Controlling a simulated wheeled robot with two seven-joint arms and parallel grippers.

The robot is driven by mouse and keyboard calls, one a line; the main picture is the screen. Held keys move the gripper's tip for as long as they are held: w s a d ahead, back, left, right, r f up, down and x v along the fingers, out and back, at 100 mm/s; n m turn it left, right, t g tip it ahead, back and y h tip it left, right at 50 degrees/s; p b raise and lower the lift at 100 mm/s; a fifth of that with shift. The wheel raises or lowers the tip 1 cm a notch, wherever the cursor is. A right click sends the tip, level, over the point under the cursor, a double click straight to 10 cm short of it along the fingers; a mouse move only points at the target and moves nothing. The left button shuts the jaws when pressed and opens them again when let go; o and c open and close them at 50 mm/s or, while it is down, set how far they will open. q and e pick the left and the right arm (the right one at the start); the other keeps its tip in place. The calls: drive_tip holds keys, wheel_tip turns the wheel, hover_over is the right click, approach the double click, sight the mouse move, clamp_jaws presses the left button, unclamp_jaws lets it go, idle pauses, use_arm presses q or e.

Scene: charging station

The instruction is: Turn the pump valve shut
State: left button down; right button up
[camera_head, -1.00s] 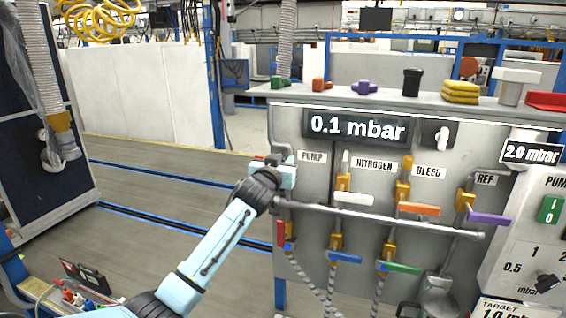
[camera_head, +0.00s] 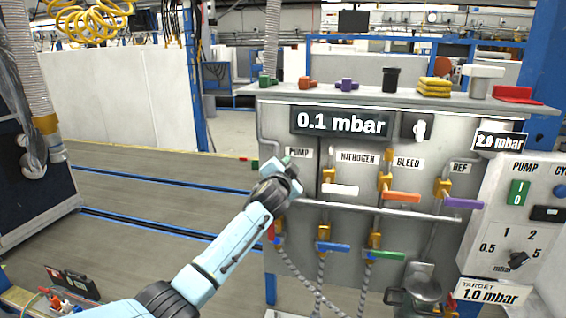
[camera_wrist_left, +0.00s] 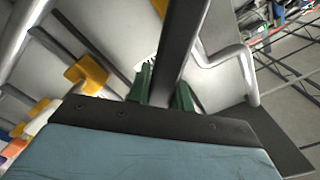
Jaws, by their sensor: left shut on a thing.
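My left gripper (camera_head: 287,162) is at the upper left of the grey valve panel (camera_head: 283,123), beside the PUMP label (camera_head: 299,153). In the left wrist view its green fingertips (camera_wrist_left: 163,92) stand either side of a dark flat bar (camera_wrist_left: 182,45), the pump valve handle as far as I can tell, and are shut on it. The pump valve's body is mostly hidden behind my gripper in the head view, so its angle cannot be read there. My right gripper is in no view.
Close to the right are the white nitrogen handle (camera_head: 340,190), orange bleed handle (camera_head: 401,197) and purple ref handle (camera_head: 464,203). Blue (camera_head: 333,247) and green (camera_head: 387,254) handles sit below a horizontal pipe (camera_head: 380,211). The display (camera_head: 338,124) reads 0.1 mbar.

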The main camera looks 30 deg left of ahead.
use_arm(q)
drive_tip(key=shift+w+d+f+m+b, duration=0.1)
drive_tip(key=shift+d+f+m, duration=0.2)
drive_tip(key=shift+f+m, duration=0.85)
drive_tip(key=shift+w+d+f+m+b, duration=0.15)
drive_tip(key=shift+d+f+m, duration=0.2)
drive_tip(key=shift+m, duration=1.35)
drive_tip(key=shift+d+f+m+b, duration=0.1)
drive_tip(key=shift+d+f+m, duration=0.1)
drive_tip(key=shift+f+m, duration=0.95)
drive_tip(key=shift+r+m, duration=0.25)
drive_tip(key=shift+m, duration=0.15)
drive_tip(key=c, duration=1.2)
unclamp_jaws()
drive_tip(key=shift+c, duration=0.2)
drive_tip(key=shift+s, duration=0.1)
drive_tip(key=v, duration=1.3)
drive_tip(key=shift+s, duration=0.1)
